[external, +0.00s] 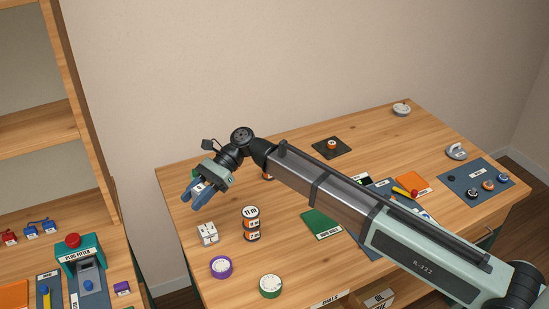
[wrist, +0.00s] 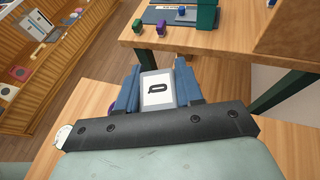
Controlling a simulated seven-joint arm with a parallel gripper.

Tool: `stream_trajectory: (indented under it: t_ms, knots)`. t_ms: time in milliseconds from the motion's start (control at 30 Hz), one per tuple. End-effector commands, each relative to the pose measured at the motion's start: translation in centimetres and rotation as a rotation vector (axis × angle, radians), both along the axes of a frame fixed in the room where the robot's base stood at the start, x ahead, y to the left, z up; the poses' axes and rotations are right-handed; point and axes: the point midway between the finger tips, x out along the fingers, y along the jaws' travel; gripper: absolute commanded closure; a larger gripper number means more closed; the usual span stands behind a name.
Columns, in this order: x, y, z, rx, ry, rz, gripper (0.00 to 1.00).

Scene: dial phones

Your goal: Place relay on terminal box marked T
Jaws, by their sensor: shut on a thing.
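My gripper (external: 199,192), with blue fingers, is held above the left end of the wooden desk in the external view. In the wrist view my gripper (wrist: 157,88) is shut on a pale grey block (wrist: 172,73) with a white label bearing one dark letter, which looks like a turned Q. I cannot tell for certain that this block is the relay. A white blocky piece (external: 208,234) stands on the desk below my gripper, apart from it. No mark T is readable in either view, so I cannot pick out the terminal box.
A stack of labelled orange-and-black rolls (external: 251,223), a purple-rimmed dial (external: 221,267) and a green-rimmed dial (external: 270,286) stand near my gripper. A teal tester (external: 80,253) is on the left bench, across a gap. The desk's back left is clear.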

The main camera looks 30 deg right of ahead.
Motion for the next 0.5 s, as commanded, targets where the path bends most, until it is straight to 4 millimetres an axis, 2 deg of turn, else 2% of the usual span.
stream_trajectory:
  t_ms: [167, 500]
  knots:
    - [-0.9, -0.1, -0.7, 0.000, 0.001, 0.013, 0.97]
    - [-0.8, -0.1, -5.5, 0.000, 0.001, 0.013, 0.97]
